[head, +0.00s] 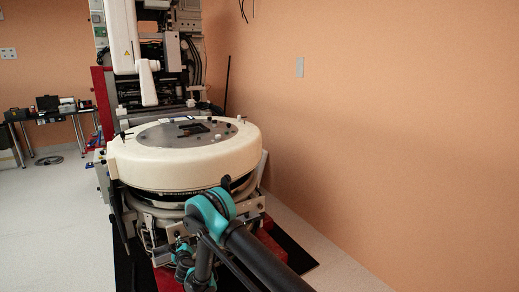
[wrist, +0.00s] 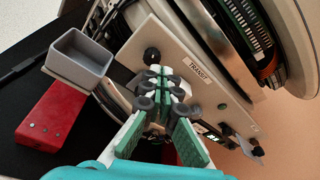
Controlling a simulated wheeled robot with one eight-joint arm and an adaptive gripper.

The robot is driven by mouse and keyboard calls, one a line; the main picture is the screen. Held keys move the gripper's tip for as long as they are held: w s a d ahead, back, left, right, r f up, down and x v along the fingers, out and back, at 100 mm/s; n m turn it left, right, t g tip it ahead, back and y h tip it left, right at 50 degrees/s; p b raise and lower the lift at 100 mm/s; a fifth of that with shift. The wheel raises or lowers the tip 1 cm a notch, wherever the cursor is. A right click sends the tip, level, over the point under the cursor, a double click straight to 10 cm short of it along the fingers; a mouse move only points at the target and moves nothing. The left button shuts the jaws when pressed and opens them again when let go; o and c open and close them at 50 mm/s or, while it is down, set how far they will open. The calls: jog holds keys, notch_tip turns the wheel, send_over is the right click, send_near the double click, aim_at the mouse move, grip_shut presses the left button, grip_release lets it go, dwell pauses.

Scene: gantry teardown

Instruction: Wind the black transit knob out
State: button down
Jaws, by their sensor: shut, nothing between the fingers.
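The black transit knob (wrist: 152,55) sits on a pale panel (wrist: 185,62), beside a white label reading TRANSIT (wrist: 199,71). My gripper (wrist: 161,79), with green pads and black joints, is shut and empty. Its tips are just below the knob in the wrist view and look apart from it; the exact depth gap is unclear. In the head view my teal and black arm reaches toward the lower front of the large cream ring unit (head: 180,172); the knob and gripper tips are hidden there.
A grey open bin (wrist: 80,60) and a red block (wrist: 52,118) lie left of the panel. An orange wall (head: 380,120) stands at right.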

jog(key=shift+a+r+x, duration=0.15)
jog(key=shift+r+x, duration=0.1)
jog(key=shift+x, duration=0.85)
jog(key=shift+a+r+x, duration=0.15)
jog(key=shift+r+x, duration=0.05)
jog(key=shift+x, duration=0.95)
jog(key=shift+a+r+x, duration=0.15)
jog(key=shift+r+x, duration=0.1)
jog(key=shift+x, duration=0.85)
jog(key=shift+f, duration=0.2)
jog(key=shift+s+a+f, duration=0.1)
jog(key=shift+s+a, duration=0.2)
jog(key=shift+s+a+f, duration=0.15)
jog(key=shift+a+f, duration=0.05)
jog(key=shift+a, duration=0.05)
jog(key=shift+s+a+f, duration=0.1)
jog(key=shift+a+f, duration=0.1)
jog(key=shift+f, duration=0.05)
jog(key=shift+a+r, duration=0.15)
jog(key=shift+s, duration=0.1)
jog(key=v, duration=0.4)
jog(key=f+v, duration=0.1)
jog(key=shift+s+d+r, duration=0.15)
jog(key=shift+s+d, duration=0.2)
jog(key=shift+d, duration=0.1)
